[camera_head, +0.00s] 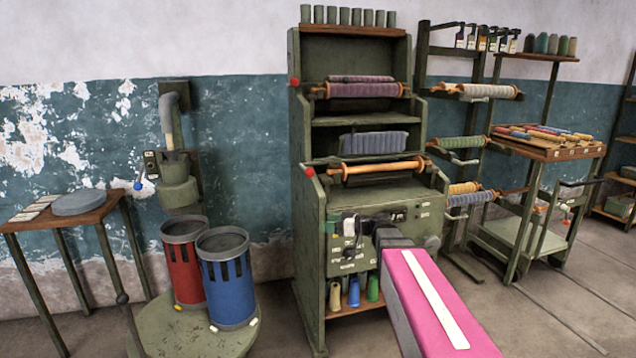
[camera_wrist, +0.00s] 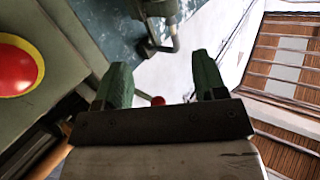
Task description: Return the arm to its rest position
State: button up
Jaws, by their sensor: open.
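My arm (camera_head: 438,305), pink with a white stripe, reaches from the lower right of the head view toward the front of the green cabinet (camera_head: 309,200). My gripper (camera_wrist: 160,85) shows in the wrist view with its two green fingers spread apart and nothing held between them. A large red button (camera_wrist: 15,70) with a yellow ring is close at the left of the wrist view. A small red ball (camera_wrist: 157,101) shows beyond the fingers.
A red bin (camera_head: 183,268) and a blue bin (camera_head: 228,285) stand on a round base at the left. A small table (camera_head: 70,216) is further left. Spool racks and a trolley (camera_head: 545,150) stand at the right. Bare floor lies at the lower right.

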jog(key=s+d+f+m+g+h, duration=0.25)
jog(key=s+f+h, duration=0.2)
jog(key=f, duration=0.35)
jog(key=s+d+f+m+g+h, duration=0.1)
jog(key=s+d+f+m+h, duration=0.1)
jog(key=s+f+m+h, duration=0.45)
jog(key=s+d+f+m+g+h, duration=0.2)
jog(key=s+d+f+m+h, duration=0.1)
jog(key=s+d+f, duration=0.3)
jog(key=d+f+h, duration=0.1)
jog(key=d+f, duration=0.1)
jog(key=d, duration=0.1)
jog(key=shift+s+d+f+m+h, duration=0.3)
jog(key=shift+d+m+h, duration=0.05)
jog(key=shift+m+h, duration=0.05)
